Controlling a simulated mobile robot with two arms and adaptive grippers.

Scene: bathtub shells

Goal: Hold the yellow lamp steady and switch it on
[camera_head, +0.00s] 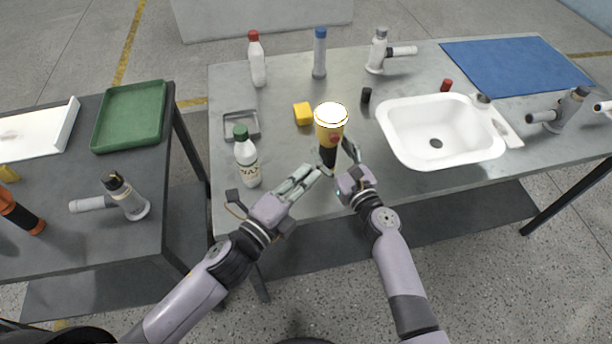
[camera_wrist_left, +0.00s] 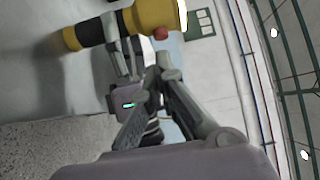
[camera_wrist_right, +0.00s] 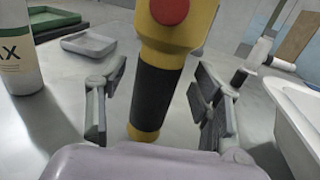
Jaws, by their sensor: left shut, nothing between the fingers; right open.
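The yellow lamp (camera_head: 329,115) stands upright on the near edge area of the grey table, with a black grip and a bright white top face. Its red button shows in the left wrist view (camera_wrist_left: 160,33) and the right wrist view (camera_wrist_right: 169,10). My right gripper (camera_head: 341,163) is open, with its fingers on either side of the lamp's black grip (camera_wrist_right: 158,95); gaps show on both sides. My left gripper (camera_head: 314,171) is shut and empty, its tips close to the button side of the lamp. I cannot tell whether they touch it.
A white bottle with green cap (camera_head: 246,160) stands left of my left gripper. A yellow block (camera_head: 303,114) and a small grey tray (camera_head: 257,124) lie behind. A white sink (camera_head: 398,149) is to the right. Bottles stand at the back.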

